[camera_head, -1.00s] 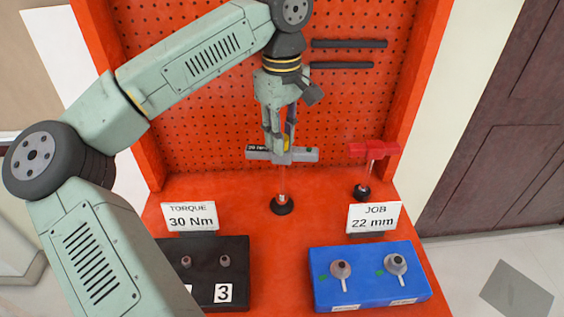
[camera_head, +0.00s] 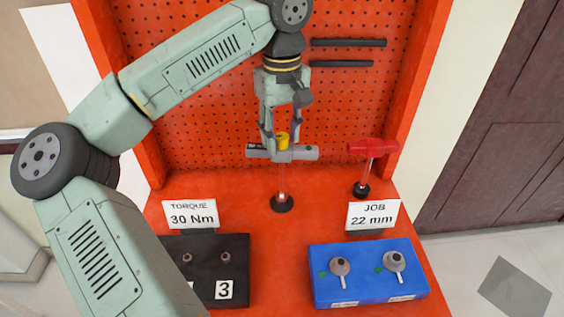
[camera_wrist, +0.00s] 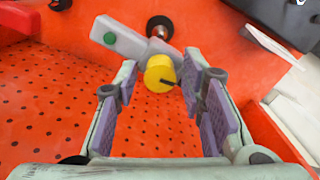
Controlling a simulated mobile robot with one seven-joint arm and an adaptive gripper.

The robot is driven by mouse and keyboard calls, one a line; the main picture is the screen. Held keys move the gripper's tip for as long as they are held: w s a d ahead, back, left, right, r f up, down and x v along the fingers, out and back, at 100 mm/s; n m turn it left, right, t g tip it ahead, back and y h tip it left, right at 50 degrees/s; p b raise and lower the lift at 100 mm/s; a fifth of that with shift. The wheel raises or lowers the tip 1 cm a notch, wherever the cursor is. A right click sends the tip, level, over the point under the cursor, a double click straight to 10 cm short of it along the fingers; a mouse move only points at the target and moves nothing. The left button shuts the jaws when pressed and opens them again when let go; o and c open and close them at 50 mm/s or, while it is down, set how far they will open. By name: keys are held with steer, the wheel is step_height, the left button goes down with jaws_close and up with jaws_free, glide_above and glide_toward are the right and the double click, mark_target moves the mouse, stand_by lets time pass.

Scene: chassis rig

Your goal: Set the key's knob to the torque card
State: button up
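The grey torque key (camera_head: 302,153) lies level on top of a clear post with a black round foot (camera_head: 282,204). Its yellow knob (camera_head: 282,138) stands up from the key's middle; in the wrist view the knob (camera_wrist: 159,73) shows a black pointer line. My gripper (camera_head: 281,130) is open above the key, with a finger on either side of the knob. The wrist view shows gaps between the pads and the knob. The key's small display cannot be read now. The torque card (camera_head: 191,215) reads 30 Nm.
A red tool (camera_head: 373,147) rests on a second post at the right. A JOB card (camera_head: 373,215) reads 22 mm. A black block (camera_head: 240,262) with pegs is front left, a blue block (camera_head: 370,289) with sockets front right. A red pegboard (camera_head: 350,100) stands behind.

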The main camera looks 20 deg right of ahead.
steer(key=shift+r, duration=0.1)
steer(key=shift+r, duration=2.9)
